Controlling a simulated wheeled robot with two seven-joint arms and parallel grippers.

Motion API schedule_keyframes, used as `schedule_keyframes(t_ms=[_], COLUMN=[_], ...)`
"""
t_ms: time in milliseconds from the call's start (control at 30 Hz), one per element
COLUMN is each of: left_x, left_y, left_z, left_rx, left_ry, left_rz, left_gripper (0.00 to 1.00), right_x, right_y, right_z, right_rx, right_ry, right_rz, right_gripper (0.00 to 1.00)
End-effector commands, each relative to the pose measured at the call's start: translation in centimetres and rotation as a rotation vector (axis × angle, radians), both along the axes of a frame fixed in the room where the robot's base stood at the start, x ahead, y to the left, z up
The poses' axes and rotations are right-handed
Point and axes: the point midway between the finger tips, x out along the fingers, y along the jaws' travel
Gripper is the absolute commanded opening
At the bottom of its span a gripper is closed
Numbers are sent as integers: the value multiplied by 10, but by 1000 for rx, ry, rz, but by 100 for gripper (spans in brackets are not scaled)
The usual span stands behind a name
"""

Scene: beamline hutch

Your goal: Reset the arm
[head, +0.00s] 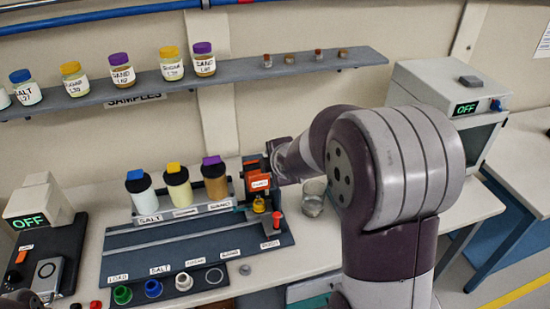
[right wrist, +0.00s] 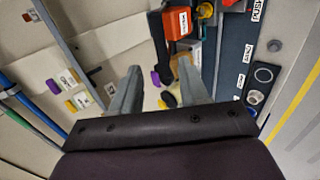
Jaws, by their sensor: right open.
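My right arm reaches in from the right in the head view, bent at a large elbow, with its hand near the orange labelled unit (head: 258,183) at the right end of the dispenser. In the right wrist view my right gripper (right wrist: 160,78) is open, its two grey fingers spread with nothing held between them. The orange unit also shows in the wrist view (right wrist: 178,24), beyond the fingertips. A small yellow-topped item (head: 258,205) and a red push knob (head: 277,220) sit below the unit. My left gripper is not clearly visible.
Salt (head: 145,198), sugar (head: 179,186) and sand (head: 214,182) jars stand on the dispenser. A labelled rack (head: 240,269) holds coloured rings in front. A glass beaker (head: 313,200) stands beside my arm. A sample shelf (head: 230,79) runs behind. Boxes reading OFF stand left (head: 37,202) and right (head: 440,88).

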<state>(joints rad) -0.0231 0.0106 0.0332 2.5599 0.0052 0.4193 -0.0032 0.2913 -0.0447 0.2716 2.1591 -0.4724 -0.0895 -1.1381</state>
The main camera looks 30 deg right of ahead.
Motion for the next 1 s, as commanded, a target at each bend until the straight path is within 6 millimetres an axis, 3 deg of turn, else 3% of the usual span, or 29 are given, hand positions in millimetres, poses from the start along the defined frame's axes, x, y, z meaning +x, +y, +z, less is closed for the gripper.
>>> schedule_keyframes(t_ms=[533, 633, 667, 733, 800, 900, 1000], left_x=[0, 0, 0, 0, 0, 0, 0], left_y=[0, 0, 0, 0, 0, 0, 0], left_z=[1, 1, 1, -2, -14, -28, -40], left_rx=[0, 0, 0, 0, 0, 0, 0], left_ry=[0, 0, 0, 0, 0, 1, 1], left_rz=[0, 0, 0, 0, 0, 0, 0], left_gripper=[44, 44, 44, 44, 44, 44, 44], right_x=[-3, -8, -16, -50, -90, -140, -171], right_y=[1, -1, -2, 3, 30, 70, 102], right_z=[2, -4, -11, -40, -79, -115, -137], right_rx=[4, 100, 173, 401, 612, 765, 791], right_ry=[-1, 8, 26, 104, 207, 338, 437], right_rz=[-3, -109, -195, -493, -811, -1131, -1246], right_gripper=[44, 44, 44, 44, 44, 44, 44])
